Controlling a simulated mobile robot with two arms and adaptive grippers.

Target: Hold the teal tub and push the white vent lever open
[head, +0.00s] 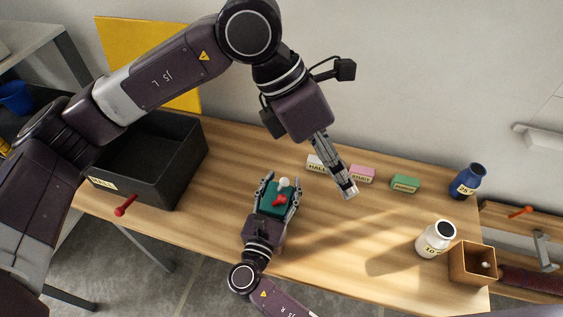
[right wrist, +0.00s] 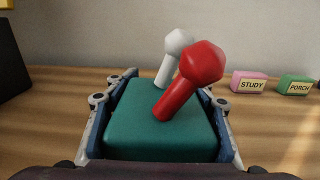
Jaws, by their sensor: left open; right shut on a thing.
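The teal tub (head: 270,208) sits on the wooden table, with a white vent lever (head: 284,183) and a red lever (head: 279,199) rising from its top. My right gripper (head: 279,196) is shut on the tub, one finger along each side. In the right wrist view the tub (right wrist: 150,135) fills the space between the fingers. There the white lever (right wrist: 177,55) stands behind the red lever (right wrist: 190,78), which partly hides it. Both lean to the right. My left gripper (head: 347,188) is open and empty, pointing down to the right of the tub and apart from it.
White, pink (head: 362,174) and green (head: 405,183) labelled blocks stand behind my left gripper. A black bin (head: 180,185) is at left.

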